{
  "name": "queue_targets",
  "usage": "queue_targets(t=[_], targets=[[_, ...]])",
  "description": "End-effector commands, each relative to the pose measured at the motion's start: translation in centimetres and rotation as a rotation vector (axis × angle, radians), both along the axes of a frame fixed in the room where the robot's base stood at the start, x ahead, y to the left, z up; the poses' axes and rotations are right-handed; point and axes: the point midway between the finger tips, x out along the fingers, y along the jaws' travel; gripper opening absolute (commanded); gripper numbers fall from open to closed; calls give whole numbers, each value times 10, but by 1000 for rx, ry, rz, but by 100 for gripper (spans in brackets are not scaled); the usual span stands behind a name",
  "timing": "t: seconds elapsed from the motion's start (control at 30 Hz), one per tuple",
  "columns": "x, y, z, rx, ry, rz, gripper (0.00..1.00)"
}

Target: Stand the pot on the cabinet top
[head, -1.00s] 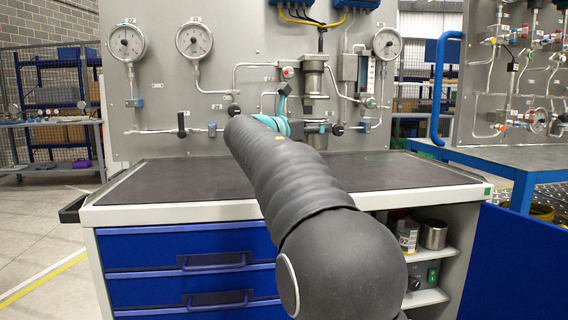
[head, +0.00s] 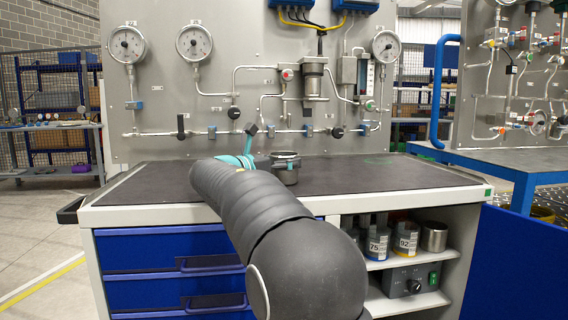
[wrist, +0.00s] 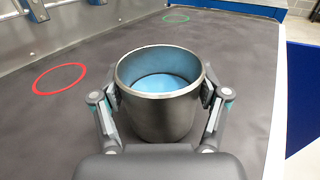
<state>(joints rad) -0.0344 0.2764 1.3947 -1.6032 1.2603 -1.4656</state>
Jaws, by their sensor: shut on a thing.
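The pot (wrist: 160,95) is a dark grey metal cylinder with an open top and a light blue inside. It is upright between the two fingers of my gripper (wrist: 160,102), which is shut on its sides. In the head view the pot (head: 286,168) is low over the black mat of the cabinet top (head: 400,176), towards the back. Its base looks at or very near the mat; I cannot tell if it touches. My arm hides part of the gripper there.
A red ring (wrist: 60,79) and a green ring (wrist: 176,18) are marked on the mat. The gauge panel (head: 250,60) with pipes and valves stands behind. Several cans, including one marked 92 (head: 405,240), stand on the shelf below. The mat's right part is clear.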

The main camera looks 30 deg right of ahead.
Motion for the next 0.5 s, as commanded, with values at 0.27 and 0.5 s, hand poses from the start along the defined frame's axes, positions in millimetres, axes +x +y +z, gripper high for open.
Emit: queue_targets(t=[0.27,0.5], targets=[[0,0,-2,-1,0,0,29],[0,0,-2,0,0,0,99]])
